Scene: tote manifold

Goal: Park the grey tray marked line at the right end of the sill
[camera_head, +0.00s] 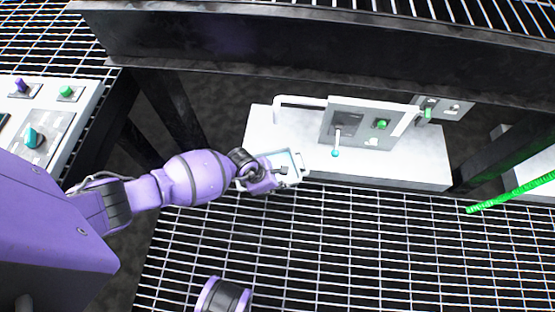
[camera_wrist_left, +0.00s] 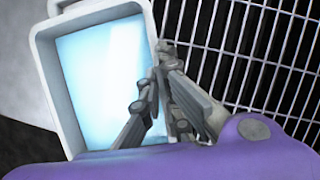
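The grey tray (camera_head: 299,168) has a pale rim and a light blue inside; its rim also shows in the left wrist view (camera_wrist_left: 45,70). It is at the left front part of the white sill (camera_head: 419,172), beside the grating; I cannot tell whether it rests or is held up. My left gripper (camera_head: 284,170) is at the tray. In the left wrist view its fingers (camera_wrist_left: 154,72) straddle the tray's right wall and look closed on it. No line mark is readable. The sill's right end is bare. My right gripper is not in view.
A control panel (camera_head: 349,122) with a teal-tipped lever and green button stands on the sill, with a white handle bar (camera_head: 298,101) to its left. A dark beam (camera_head: 300,42) runs above. A green rod (camera_head: 510,194) is at the right.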

